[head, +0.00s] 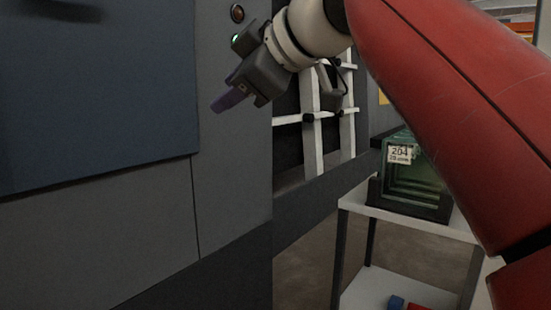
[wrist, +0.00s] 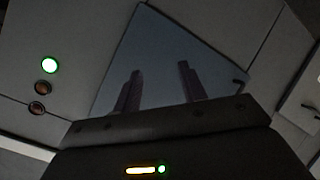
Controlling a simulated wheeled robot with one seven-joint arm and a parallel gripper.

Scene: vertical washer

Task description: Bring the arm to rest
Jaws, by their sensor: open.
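My gripper (head: 222,104) is in front of the grey washer front (head: 225,190), just below its buttons, and points down and to the left. In the wrist view my gripper (wrist: 158,72) shows two dark fingers standing apart with nothing between them. The blue-grey door panel (wrist: 170,35) lies beyond the fingers. In the head view this door (head: 100,110) fills the left side and looks closed. A green-lit button (wrist: 49,65) and two unlit reddish buttons (wrist: 43,88) show at the left of the wrist view. I cannot tell whether the fingers touch the panel.
A white rack (head: 313,115) stands in an opening right of the panel, close behind my wrist. A green glass box (head: 412,175) labelled 204 sits on a white table (head: 400,222). A blue block (head: 396,302) and a red one lie on its lower shelf.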

